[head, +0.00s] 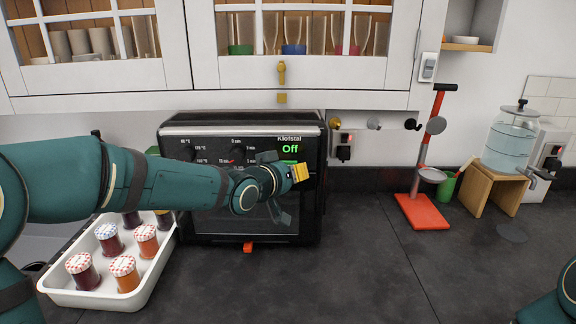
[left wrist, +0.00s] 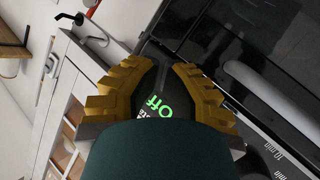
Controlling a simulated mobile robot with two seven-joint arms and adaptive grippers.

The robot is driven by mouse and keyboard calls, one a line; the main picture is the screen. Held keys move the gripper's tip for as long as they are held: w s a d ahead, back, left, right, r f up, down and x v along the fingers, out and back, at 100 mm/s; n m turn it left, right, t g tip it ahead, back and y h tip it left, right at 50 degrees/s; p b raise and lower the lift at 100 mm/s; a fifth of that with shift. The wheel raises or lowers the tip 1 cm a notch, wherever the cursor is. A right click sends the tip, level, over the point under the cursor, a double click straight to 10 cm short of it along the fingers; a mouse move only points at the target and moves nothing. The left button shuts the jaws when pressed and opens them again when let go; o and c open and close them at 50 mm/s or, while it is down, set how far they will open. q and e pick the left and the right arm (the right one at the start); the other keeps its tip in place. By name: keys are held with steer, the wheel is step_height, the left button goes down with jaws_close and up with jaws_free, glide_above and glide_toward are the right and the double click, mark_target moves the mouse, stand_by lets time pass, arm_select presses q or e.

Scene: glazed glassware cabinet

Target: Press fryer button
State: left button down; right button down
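The fryer (head: 222,131) is a black box-shaped appliance under the wall cabinet, with dial markings and a lit green "Off" display (head: 290,149) at its upper right. My left gripper (head: 303,173) is in front of the fryer's right side, just below the display. In the left wrist view its yellow fingers (left wrist: 162,75) stand a little apart with nothing held. The display text (left wrist: 158,104) shows between them. I cannot make out a separate button; my gripper and arm cover part of the front panel. My right gripper is out of view.
A white tray (head: 101,298) of lidded jars stands left of the fryer. To the right are a red stand (head: 421,211), a wooden stool (head: 487,178) and a glass dispenser (head: 508,146). The glazed cabinet (head: 300,72) hangs above. The counter's middle is clear.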

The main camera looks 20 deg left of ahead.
arm_select(q)
steer(key=shift+w+a, duration=0.15)
steer(key=shift+w, duration=0.35)
stand_by(0.8)
steer(key=shift+s, duration=0.1)
steer(key=shift+s+d, duration=0.2)
steer(key=shift+s, duration=0.45)
steer(key=shift+s+b, duration=0.1)
steer(key=shift+b, duration=0.25)
steer(key=shift+s+d+b, duration=0.25)
steer(key=shift+s+b, duration=0.2)
steer(key=shift+s, duration=0.3)
steer(key=shift+s+d+b, duration=0.2)
steer(key=shift+s+b, duration=0.3)
steer(key=shift+s, duration=0.3)
steer(key=shift+s+d+b, duration=0.25)
steer(key=shift+s+b, duration=0.2)
steer(key=shift+s, duration=0.3)
